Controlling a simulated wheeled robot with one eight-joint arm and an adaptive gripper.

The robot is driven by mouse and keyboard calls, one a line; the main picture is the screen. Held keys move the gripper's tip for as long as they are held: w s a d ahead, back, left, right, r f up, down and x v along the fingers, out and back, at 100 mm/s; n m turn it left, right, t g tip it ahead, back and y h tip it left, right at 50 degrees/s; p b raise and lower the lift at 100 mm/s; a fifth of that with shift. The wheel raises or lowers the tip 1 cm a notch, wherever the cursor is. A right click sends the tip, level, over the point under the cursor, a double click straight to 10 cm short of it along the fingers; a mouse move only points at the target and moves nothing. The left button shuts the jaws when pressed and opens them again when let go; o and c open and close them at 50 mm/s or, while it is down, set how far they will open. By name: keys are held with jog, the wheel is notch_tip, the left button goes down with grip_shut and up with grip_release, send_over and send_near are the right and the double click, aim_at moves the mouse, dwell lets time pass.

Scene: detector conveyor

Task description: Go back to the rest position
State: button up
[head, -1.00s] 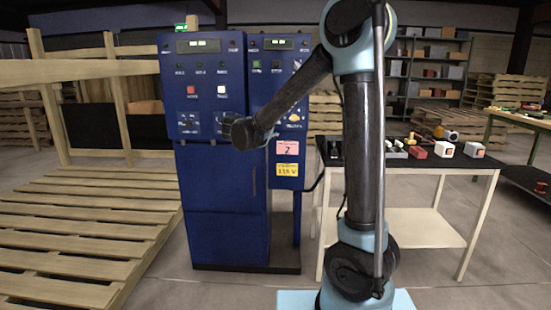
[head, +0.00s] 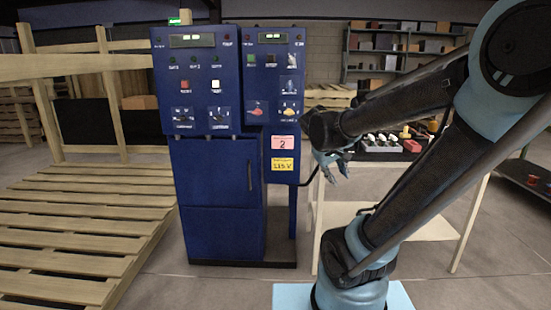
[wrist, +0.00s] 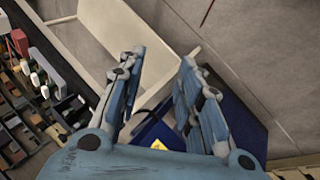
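My gripper (head: 335,172) hangs pointing down in the head view, just right of the blue control cabinet (head: 218,180) and in front of the table's left end. In the wrist view my gripper (wrist: 162,62) has its two blue-grey fingers spread apart, with nothing between them. Past the fingertips, the wrist view shows a pale lower shelf (wrist: 160,45) and the floor. The cabinet carries displays, buttons, switches and a red knob (head: 256,108) beside a yellow one (head: 290,111). My gripper is apart from these controls.
The table (head: 385,155) with a row of switch-like parts (head: 381,140) stands behind my arm. Wooden pallets (head: 75,235) lie at left. Shelving (head: 400,45) stands at the back. Another table (head: 530,180) is at far right. Open floor shows around the cabinet's base.

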jog(key=s+a+f+m+g+y, duration=0.1)
jog(key=s+f+m+y, duration=0.1)
jog(key=s+f, duration=0.3)
jog(key=s+a+f+m+g+y, duration=0.1)
jog(key=s+f, duration=0.4)
jog(key=s, duration=0.6)
jog(key=shift+a+m+y, duration=0.2)
jog(key=shift+m+y, duration=0.3)
jog(key=shift+y, duration=0.5)
jog(key=shift+w+f, duration=0.25)
jog(key=shift+w, duration=0.2)
jog(key=shift+s, duration=0.1)
jog(key=shift+c, duration=0.3)
